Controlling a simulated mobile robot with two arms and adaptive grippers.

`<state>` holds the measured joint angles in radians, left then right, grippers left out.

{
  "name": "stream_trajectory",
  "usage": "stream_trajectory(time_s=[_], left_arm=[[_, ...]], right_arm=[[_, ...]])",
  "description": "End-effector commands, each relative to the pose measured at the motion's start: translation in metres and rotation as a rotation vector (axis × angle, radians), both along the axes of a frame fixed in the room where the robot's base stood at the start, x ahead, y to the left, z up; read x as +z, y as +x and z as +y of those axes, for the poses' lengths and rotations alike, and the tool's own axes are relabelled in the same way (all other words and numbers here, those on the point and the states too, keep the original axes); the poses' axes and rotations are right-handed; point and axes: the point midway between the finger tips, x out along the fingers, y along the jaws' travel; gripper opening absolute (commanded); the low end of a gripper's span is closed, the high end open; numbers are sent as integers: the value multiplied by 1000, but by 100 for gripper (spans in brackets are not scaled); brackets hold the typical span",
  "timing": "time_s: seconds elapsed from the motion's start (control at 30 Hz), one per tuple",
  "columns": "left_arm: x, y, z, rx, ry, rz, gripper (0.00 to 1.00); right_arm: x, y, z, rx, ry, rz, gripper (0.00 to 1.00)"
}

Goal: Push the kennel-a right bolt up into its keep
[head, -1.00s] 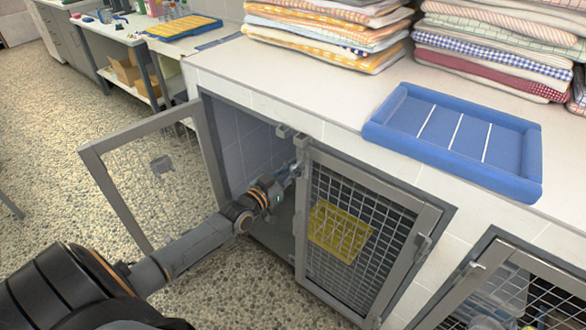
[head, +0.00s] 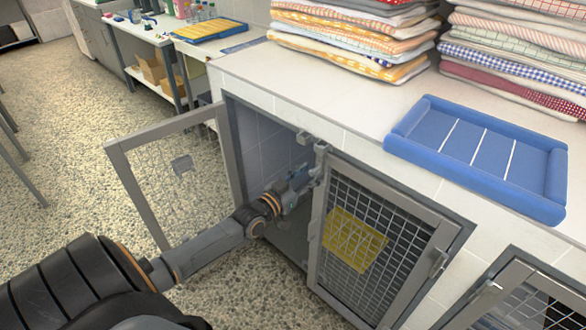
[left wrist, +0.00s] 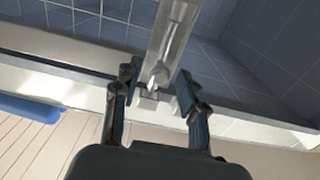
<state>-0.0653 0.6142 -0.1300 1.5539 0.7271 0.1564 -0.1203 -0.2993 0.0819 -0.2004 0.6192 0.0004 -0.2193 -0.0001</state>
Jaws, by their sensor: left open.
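The right door (head: 392,190) of kennel-a is closed in the head view. Its bolt (head: 321,154) is at the top of its left edge, below the keep (head: 304,138) on the frame. My left gripper (head: 314,172) is beside that upper corner. In the left wrist view its two fingers (left wrist: 156,92) are open, one on each side of the door's metal edge (left wrist: 176,35). The small bolt end (left wrist: 153,80) and the bright keep (left wrist: 148,104) show between them. I cannot tell whether the fingers touch the bolt. My right gripper is not in view.
The left mesh door (head: 178,165) stands swung open over the speckled floor. A blue pet bed (head: 480,150) and stacks of folded towels (head: 350,40) lie on the counter above. Another kennel door (head: 500,300) is at the lower right.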

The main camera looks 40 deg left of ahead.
Motion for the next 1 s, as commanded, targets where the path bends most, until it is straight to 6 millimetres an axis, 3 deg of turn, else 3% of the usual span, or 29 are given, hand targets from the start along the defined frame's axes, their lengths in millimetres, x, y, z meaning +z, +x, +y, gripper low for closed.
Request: stream_trajectory(time_s=[0.3,0.5,0.7,1.0], left_arm=[[-1,-64,5,0,2,3,42],[0,-92,8,1,1,1,42],[1,-102,9,0,2,-3,42],[1,-103,9,1,1,-3,42]], right_arm=[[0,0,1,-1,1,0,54],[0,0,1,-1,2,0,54],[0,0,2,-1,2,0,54],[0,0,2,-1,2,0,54]])
